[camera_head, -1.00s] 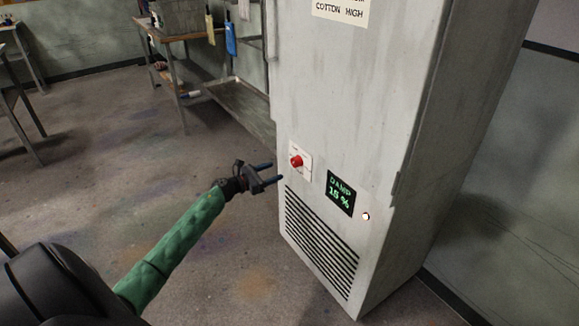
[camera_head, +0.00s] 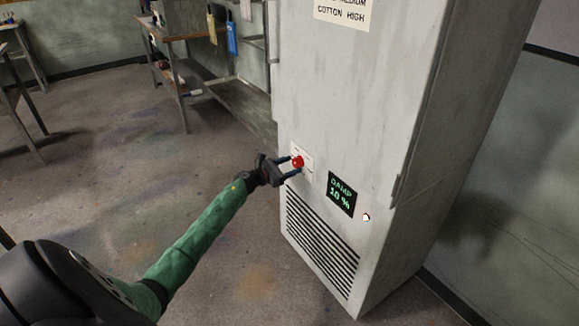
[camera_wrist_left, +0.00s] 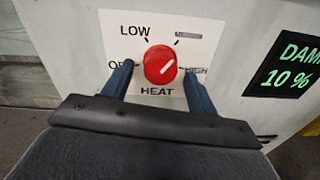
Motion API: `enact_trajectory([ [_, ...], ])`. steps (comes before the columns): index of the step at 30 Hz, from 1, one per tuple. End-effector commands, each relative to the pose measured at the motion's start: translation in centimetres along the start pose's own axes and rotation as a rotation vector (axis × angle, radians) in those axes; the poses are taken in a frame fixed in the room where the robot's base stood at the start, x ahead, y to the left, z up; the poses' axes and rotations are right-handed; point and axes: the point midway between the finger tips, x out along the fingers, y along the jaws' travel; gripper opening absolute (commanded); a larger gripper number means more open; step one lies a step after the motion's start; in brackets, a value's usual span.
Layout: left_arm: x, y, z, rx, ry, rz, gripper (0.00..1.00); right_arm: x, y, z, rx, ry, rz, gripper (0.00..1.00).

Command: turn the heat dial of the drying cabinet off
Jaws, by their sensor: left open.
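The heat dial (camera_head: 298,162) is a round red knob on a white label plate, low on the front of the grey drying cabinet (camera_head: 345,110). In the left wrist view the dial (camera_wrist_left: 160,64) has a white pointer line slanting up and right, toward the smudged upper-right label. OFF is at the left, LOW at upper left, HIGH at right. My left gripper (camera_head: 292,166) is open, with its blue fingertips at either side of the dial. A gap shows between each finger and the knob in the wrist view; depth contact cannot be told. My right gripper is out of view.
A display (camera_head: 341,194) reading DAMP 10 % and a small lit button (camera_head: 366,217) sit right of the dial. A vent grille (camera_head: 322,250) is below.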

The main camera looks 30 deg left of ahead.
Motion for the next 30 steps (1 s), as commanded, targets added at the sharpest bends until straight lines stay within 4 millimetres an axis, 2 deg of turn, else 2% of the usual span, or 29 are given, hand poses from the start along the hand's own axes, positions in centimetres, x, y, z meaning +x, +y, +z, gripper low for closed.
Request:
enact_trajectory([
  [5, -0.01, -0.02, -0.03, 0.000, 0.000, 0.000, 0.58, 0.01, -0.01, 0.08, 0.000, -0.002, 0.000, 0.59],
  [12, -0.02, -0.03, -0.04, -0.001, 0.000, 0.000, 0.14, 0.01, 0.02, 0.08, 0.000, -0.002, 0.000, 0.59],
  [22, -0.04, -0.04, -0.06, -0.042, -0.001, 0.000, 0.14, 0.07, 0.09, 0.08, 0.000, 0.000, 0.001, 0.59],
  [30, -0.06, -0.06, -0.05, -0.208, -0.005, 0.000, 0.14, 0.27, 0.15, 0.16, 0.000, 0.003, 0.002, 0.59],
])
